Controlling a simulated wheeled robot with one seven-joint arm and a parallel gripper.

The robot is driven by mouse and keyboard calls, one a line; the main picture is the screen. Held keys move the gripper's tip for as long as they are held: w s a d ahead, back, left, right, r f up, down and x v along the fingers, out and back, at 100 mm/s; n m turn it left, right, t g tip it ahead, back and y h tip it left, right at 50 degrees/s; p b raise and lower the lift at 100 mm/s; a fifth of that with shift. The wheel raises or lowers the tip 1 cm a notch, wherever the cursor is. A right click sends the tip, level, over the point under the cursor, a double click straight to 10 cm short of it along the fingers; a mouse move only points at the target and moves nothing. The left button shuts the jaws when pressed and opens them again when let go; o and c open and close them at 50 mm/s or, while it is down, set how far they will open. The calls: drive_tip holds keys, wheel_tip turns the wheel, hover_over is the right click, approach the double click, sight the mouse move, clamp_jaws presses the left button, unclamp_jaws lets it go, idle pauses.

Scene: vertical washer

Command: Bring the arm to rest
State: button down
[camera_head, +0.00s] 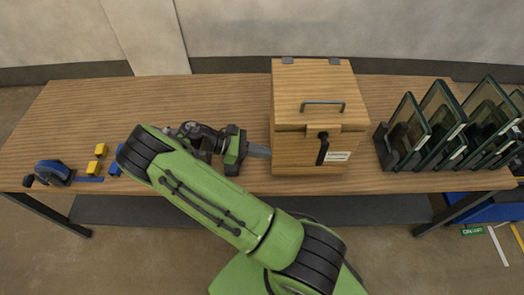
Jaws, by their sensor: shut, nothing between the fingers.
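My green arm reaches up and left from the bottom of the head view, over the front edge of the wooden table (75,112). Its wrist bends right above the tabletop. My gripper (262,152) is shut and empty, pointing right. Its tip is close to the left side of the wooden box washer (310,155); I cannot tell whether it touches. The washer's wooden lid (312,82) is down, with a grey bar handle (323,104) on top. A black lever (323,148) is on the front face.
Several dark-framed glass panels (440,110) stand in racks on the table's right. On the left lie a blue tape-measure-like tool (52,172) and small yellow blocks (95,167), with blue pieces beside them. The back-left tabletop is clear. A blue crate (495,210) is below at right.

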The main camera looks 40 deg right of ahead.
drive_tip(key=shift+w+a, duration=0.1)
drive_tip(key=shift+w, duration=0.05)
drive_tip(key=s+a+r+m+t+y+b, duration=0.2)
drive_tip(key=s+a+r+m+t+y, duration=0.3)
drive_tip(key=r, duration=0.4)
drive_tip(key=s+a+r+m+t+y+b, duration=0.2)
drive_tip(key=s+a+r+m+t+y, duration=0.4)
drive_tip(key=s, duration=0.4)
wheel_tip(320, 180, up, 3)
drive_tip(key=shift+a+f+t, duration=0.15)
drive_tip(key=shift+a+t, duration=0.45)
drive_tip(key=shift+t, duration=0.6)
